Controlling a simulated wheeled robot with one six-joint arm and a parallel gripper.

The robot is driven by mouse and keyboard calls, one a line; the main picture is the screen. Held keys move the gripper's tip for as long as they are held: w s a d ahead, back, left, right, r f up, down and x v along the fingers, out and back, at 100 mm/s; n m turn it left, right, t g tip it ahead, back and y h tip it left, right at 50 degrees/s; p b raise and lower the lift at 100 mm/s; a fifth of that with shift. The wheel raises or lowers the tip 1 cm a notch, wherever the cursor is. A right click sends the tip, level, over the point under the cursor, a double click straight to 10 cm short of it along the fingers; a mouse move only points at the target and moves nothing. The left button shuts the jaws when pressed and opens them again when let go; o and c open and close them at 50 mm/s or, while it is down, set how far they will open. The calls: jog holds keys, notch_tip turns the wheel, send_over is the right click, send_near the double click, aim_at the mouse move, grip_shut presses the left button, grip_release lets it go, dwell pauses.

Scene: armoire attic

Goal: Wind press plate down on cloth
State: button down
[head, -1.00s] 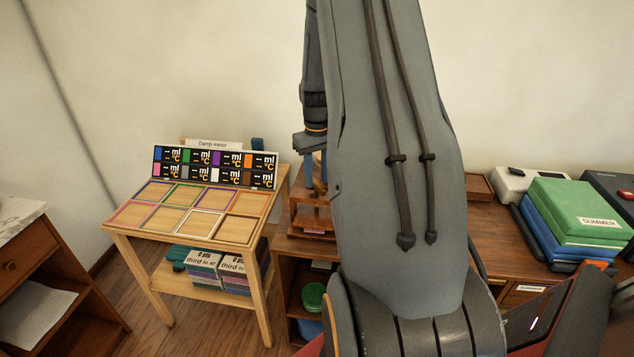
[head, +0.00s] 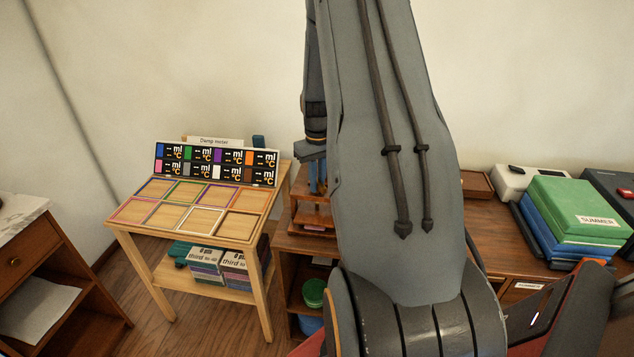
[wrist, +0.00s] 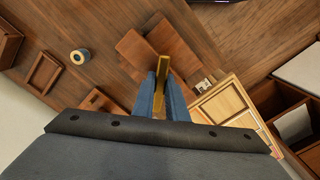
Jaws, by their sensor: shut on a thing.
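The wooden press (head: 308,216) stands on the desk's left end, partly hidden behind my arm in the head view. In the wrist view its flat brown wooden parts (wrist: 138,48) lie beneath my gripper. My gripper (wrist: 161,78) has blue fingers, which are shut on a yellow bar-shaped handle (wrist: 158,66). In the head view the fingers point down over the press. I cannot make out the cloth clearly, nor whether the press plate touches it.
A light wooden stand (head: 200,221) with coloured frames and a damp meter board (head: 215,165) is left of the press. Green and blue boxes (head: 575,212) sit on the desk at right. A small wooden tray (wrist: 44,74) and a round roll (wrist: 80,57) lie near the press.

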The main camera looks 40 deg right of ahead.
jog(key=m+b, duration=0.1)
jog(key=m, duration=0.2)
jog(key=shift+m, duration=0.3)
jog(key=m+b, duration=0.1)
jog(key=m, duration=0.3)
jog(key=shift+m, duration=0.3)
jog(key=m+b, duration=0.1)
jog(key=m, duration=0.3)
jog(key=shift+m, duration=0.3)
jog(key=m, duration=0.3)
jog(key=shift+m+b, duration=0.3)
jog(key=m+b, duration=0.1)
jog(key=m, duration=0.3)
jog(key=shift+m, duration=0.3)
jog(key=m, duration=0.4)
jog(key=shift+b, duration=0.4)
jog(key=m+b, duration=0.1)
jog(key=m, duration=0.4)
jog(key=shift+m, duration=1.8)
